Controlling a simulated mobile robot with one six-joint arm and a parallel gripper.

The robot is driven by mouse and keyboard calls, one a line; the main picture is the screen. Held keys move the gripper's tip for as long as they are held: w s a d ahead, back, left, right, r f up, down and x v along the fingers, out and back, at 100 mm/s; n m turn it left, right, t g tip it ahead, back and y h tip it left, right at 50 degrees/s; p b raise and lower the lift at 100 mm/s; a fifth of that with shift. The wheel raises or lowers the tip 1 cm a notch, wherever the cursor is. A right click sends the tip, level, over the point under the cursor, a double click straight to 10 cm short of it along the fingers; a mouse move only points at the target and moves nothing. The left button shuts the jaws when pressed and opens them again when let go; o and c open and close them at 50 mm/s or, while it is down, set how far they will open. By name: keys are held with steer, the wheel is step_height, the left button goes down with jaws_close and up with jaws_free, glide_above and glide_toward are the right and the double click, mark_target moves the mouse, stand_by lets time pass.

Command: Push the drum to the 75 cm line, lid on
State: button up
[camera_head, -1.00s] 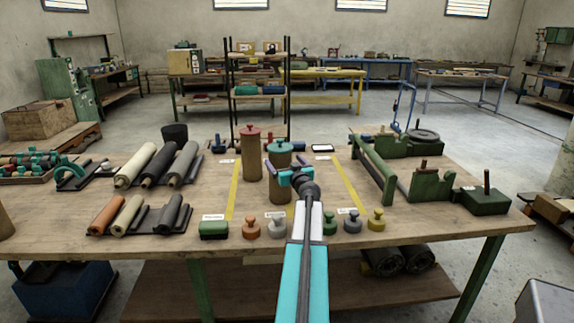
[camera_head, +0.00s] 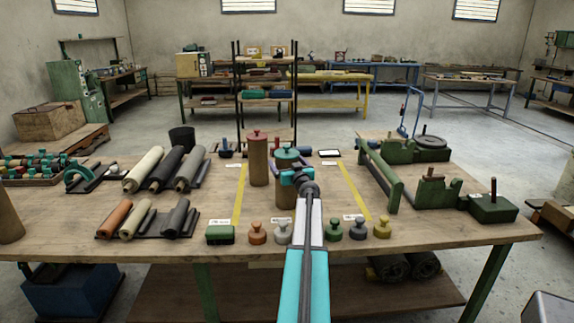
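Two tall brown drums stand upright on the workbench (camera_head: 140,222), between two yellow lines. One drum (camera_head: 258,164) has a red lid on. The nearer drum (camera_head: 284,193) has a teal lid (camera_head: 287,153) on and stands to its right. My gripper (camera_head: 290,169) is at the upper part of the teal-lidded drum, on its near side, and partly hides it. Its fingers appear apart, but whether they touch the drum is unclear. The yellow lines are a left one (camera_head: 239,195) and a right one (camera_head: 356,191). The small labels are unreadable.
Several knobbed weights (camera_head: 333,230) and a green block (camera_head: 220,235) line the front edge. Sheet rolls (camera_head: 144,168) lie at left. A green roller frame (camera_head: 379,176) and a green block with a post (camera_head: 493,208) stand at right.

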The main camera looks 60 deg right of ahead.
steer(key=c, duration=2.2)
steer(key=shift+w+a, duration=0.2)
